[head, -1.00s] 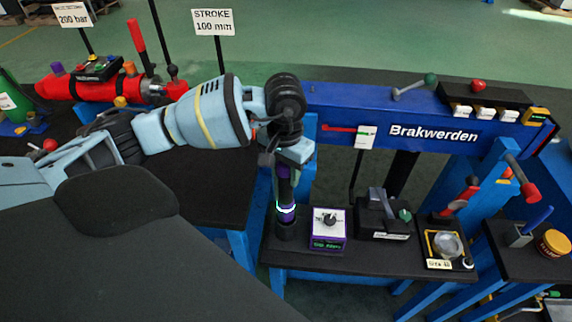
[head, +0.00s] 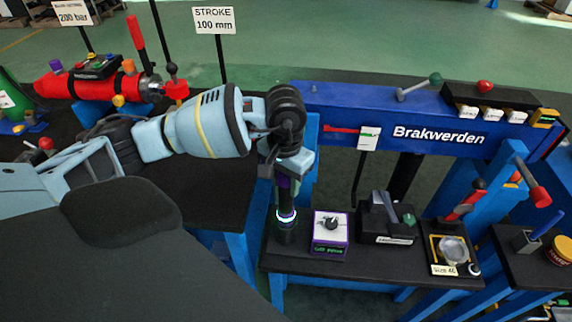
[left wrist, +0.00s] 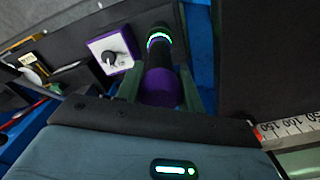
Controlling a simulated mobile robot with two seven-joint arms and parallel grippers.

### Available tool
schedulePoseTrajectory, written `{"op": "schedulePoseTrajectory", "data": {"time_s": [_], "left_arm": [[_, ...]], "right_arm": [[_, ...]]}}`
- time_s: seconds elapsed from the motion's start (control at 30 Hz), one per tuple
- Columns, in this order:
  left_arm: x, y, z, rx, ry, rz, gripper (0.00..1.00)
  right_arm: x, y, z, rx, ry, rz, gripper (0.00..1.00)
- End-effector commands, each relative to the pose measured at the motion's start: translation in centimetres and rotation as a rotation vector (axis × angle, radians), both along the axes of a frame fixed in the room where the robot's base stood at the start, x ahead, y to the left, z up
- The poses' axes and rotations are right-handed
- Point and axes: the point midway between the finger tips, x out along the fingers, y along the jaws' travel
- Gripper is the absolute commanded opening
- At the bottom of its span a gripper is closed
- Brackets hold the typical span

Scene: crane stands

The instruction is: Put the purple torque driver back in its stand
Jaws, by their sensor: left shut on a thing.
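My left gripper (head: 285,182) comes down from above and is shut on the purple torque driver (head: 283,190), which stands upright. In the left wrist view, the driver's purple end (left wrist: 160,90) sits between the two dark green fingers of the gripper (left wrist: 160,82). Directly below it is a black upright cylinder (head: 286,235) with a glowing white-green ring (head: 286,215), in line with the driver. The driver's lower end is hidden, so I cannot tell how far it is in. My right gripper is not in view.
A purple-and-white box with a black knob (head: 330,232) stands close to the right of the cylinder on the black shelf (head: 300,262). A black device (head: 385,218) is farther right. The blue Brakwerden beam (head: 375,105) runs behind.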

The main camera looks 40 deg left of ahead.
Motion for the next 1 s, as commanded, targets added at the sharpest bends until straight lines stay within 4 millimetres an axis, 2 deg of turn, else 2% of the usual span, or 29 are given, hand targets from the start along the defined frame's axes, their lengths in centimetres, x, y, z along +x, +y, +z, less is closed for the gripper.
{"op": "schedulePoseTrajectory", "data": {"time_s": [0.27, 0.3, 0.47, 1.0], "left_arm": [[0.09, 0.0, -0.74, -0.001, -0.004, 0.0, 0.0], [0.1, 0.0, -0.71, -0.001, -0.004, 0.0, 0.4], [0.07, 0.01, -0.67, 0.0, -0.003, 0.0, 0.61], [-0.01, 0.0, -0.53, 0.0, 0.0, 0.0, 0.63]], "right_arm": [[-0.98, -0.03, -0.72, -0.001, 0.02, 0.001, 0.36], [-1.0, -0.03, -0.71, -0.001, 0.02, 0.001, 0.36], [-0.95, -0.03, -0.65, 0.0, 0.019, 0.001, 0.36], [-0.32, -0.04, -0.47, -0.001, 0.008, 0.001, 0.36]]}}
